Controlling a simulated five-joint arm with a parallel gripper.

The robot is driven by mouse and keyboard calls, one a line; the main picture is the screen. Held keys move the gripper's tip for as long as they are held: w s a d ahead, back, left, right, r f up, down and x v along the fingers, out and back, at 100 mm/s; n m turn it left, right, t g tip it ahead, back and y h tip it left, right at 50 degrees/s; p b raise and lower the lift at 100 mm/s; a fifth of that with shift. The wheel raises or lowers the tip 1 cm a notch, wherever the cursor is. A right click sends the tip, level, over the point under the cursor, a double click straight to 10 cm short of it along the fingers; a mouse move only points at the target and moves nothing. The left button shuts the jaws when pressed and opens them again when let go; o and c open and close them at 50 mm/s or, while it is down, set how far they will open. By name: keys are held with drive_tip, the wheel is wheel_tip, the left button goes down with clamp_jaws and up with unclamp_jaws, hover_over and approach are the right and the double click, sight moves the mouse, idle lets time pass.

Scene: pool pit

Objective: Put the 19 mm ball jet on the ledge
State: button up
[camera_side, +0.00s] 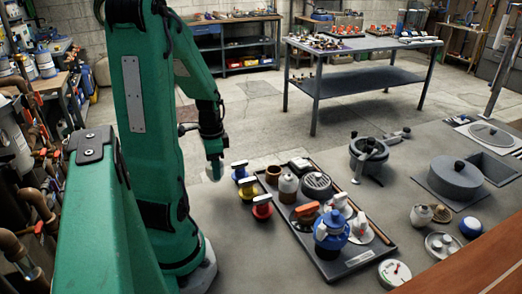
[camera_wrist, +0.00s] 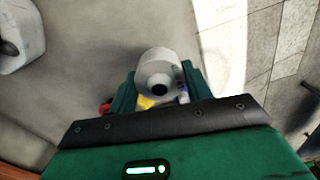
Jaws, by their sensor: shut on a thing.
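The ball jet (camera_wrist: 158,72) is a pale grey-white round fitting with a dark hole in its middle. My gripper (camera_wrist: 157,92) is shut on it, with the green jaws on either side, in the wrist view. The jet itself is hard to make out there. I cannot tell for sure which surface is the ledge.
Valves with yellow (camera_side: 247,187), red (camera_side: 262,206) and blue handles stand just right of my gripper. A dark tray (camera_side: 366,258) holds several fittings. A grey lidded pot (camera_side: 455,178) stands at the right.

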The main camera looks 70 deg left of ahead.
sight(212, 176)
drive_tip(key=shift+s+a+f, duration=0.2)
drive_tip(key=shift+a+f, duration=0.1)
drive_tip(key=shift+a, duration=0.15)
drive_tip(key=shift+s+a+f, duration=0.2)
drive_tip(key=shift+a+f, duration=0.05)
drive_tip(key=shift+a, duration=0.15)
drive_tip(key=shift+f, duration=0.15)
drive_tip(key=shift+f, duration=1.85)
drive_tip(key=shift+f, duration=0.1)
drive_tip(key=o, duration=1)
drive_tip(key=shift+c, duration=0.2)
